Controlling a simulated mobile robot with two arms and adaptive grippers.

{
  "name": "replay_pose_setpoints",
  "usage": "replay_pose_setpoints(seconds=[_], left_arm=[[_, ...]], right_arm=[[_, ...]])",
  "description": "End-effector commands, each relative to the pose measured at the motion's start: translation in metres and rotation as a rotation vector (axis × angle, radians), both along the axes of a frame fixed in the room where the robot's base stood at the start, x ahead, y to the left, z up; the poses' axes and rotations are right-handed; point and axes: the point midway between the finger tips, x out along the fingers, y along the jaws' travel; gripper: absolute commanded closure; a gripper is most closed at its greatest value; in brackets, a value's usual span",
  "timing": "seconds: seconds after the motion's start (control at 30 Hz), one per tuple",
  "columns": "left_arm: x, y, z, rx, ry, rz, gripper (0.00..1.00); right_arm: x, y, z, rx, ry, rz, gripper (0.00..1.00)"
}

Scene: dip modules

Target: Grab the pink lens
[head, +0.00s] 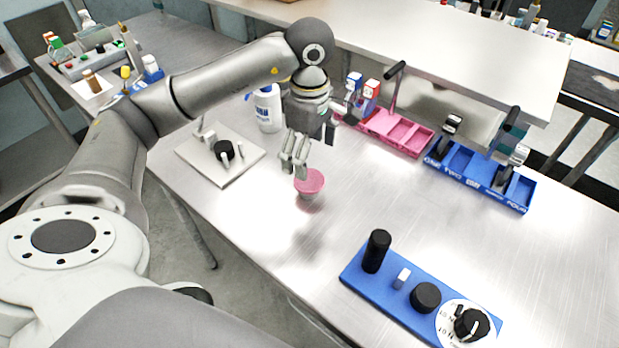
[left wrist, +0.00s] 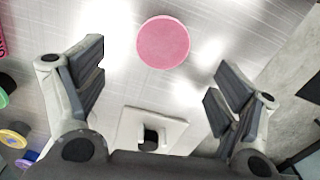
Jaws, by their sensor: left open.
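The pink lens (head: 310,182) is a round disc on the metal table, near its front edge in the head view. In the left wrist view the pink lens (left wrist: 163,42) lies flat-looking and ahead of the fingers, between their lines but beyond the tips. My left gripper (head: 293,165) is just above and to the left of the lens in the head view, its fingers pointing down. In the left wrist view my left gripper (left wrist: 155,85) has its fingers wide apart with nothing between them. I cannot tell the exact height gap to the lens. My right gripper does not show.
A white plate with a black knob (head: 223,150) lies left of the lens. A white bottle (head: 268,108) stands behind it. A pink tray (head: 398,133) and a blue tray (head: 480,176) stand at the back right. A blue module (head: 400,290) lies at front right. The table's middle is clear.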

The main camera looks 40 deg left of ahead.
Motion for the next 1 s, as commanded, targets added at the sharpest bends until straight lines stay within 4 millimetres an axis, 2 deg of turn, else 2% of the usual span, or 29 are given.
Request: replay_pose_setpoints(seconds=[0.23,0.37,0.5,0.77,0.87,1.0], left_arm=[[-0.002,-0.002,-0.019,0.001,0.004,-0.001,0.13],[-0.005,-0.005,-0.037,0.000,0.006,-0.001,0.13],[-0.004,-0.005,-0.056,-0.001,0.002,-0.001,0.13],[-0.003,-0.005,-0.061,-0.002,-0.001,-0.001,0.13],[-0.003,-0.005,-0.061,-0.002,-0.001,-0.001,0.22],[-0.003,-0.005,-0.061,-0.002,0.000,-0.001,0.40]], right_arm=[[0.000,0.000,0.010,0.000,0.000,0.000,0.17],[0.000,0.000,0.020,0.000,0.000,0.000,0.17],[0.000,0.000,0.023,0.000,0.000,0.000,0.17],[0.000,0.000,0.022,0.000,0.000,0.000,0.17],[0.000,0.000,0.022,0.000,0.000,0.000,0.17],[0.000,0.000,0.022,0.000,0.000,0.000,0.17]])
